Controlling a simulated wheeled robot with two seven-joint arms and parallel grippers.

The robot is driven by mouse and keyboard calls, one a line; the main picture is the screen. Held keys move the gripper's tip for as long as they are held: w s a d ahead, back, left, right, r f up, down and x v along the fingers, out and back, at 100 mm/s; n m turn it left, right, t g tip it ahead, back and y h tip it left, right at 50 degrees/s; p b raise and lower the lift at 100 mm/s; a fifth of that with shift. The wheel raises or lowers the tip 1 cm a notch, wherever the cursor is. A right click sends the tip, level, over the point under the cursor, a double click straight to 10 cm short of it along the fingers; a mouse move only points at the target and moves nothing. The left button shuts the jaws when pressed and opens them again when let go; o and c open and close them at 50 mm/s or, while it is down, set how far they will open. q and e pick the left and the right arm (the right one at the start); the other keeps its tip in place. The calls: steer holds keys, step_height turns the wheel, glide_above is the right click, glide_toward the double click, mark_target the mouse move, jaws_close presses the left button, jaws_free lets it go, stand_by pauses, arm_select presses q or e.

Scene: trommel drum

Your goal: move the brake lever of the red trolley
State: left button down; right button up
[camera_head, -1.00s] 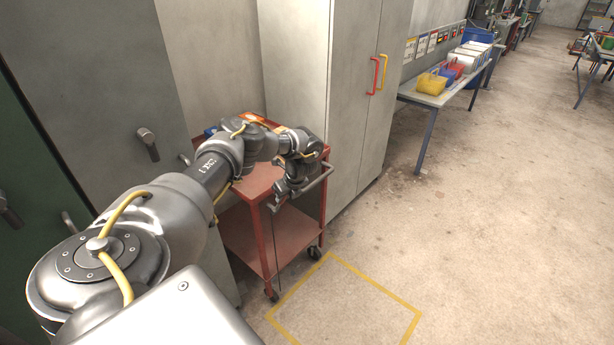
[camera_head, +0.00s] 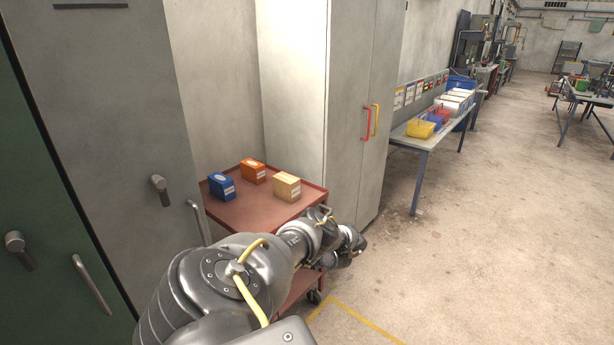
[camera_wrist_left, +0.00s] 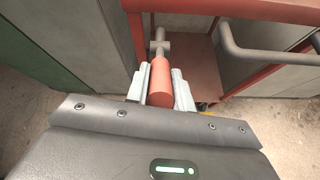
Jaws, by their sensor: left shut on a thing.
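The red trolley (camera_head: 243,213) stands against the cabinets in the head view; my left arm hides much of its front and lower part. Its red frame and lower shelf (camera_wrist_left: 198,68) show in the left wrist view. The brake lever (camera_wrist_left: 160,84) has a red cylindrical grip on a grey metal rod, beside a trolley corner post. My left gripper (camera_wrist_left: 160,90) is shut on that red grip, one finger on each side. In the head view the left hand (camera_head: 345,256) is low at the trolley's front right, and the lever is hidden. My right gripper is not in view.
A blue box (camera_head: 221,186), an orange box (camera_head: 252,171) and a tan box (camera_head: 287,186) sit on the trolley top. The trolley's grey push bar (camera_wrist_left: 262,53) is close to the right of the hand. Tall grey cabinets stand behind. The floor to the right is open.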

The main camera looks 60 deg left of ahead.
arm_select(q)
steer(key=shift+s+d+f, duration=0.1)
steer(key=shift+d+f, duration=0.05)
steer(key=shift+f, duration=0.05)
steer(key=c, duration=1.4)
jaws_free()
steer(key=shift+c, duration=0.2)
steer(key=shift+o, duration=1.2)
steer(key=shift+r, duration=0.1)
steer(key=shift+r, duration=0.1)
steer(key=p+v, duration=0.6)
steer(key=v, duration=0.4)
steer(key=shift+w+d, duration=0.2)
steer(key=shift+r, duration=0.1)
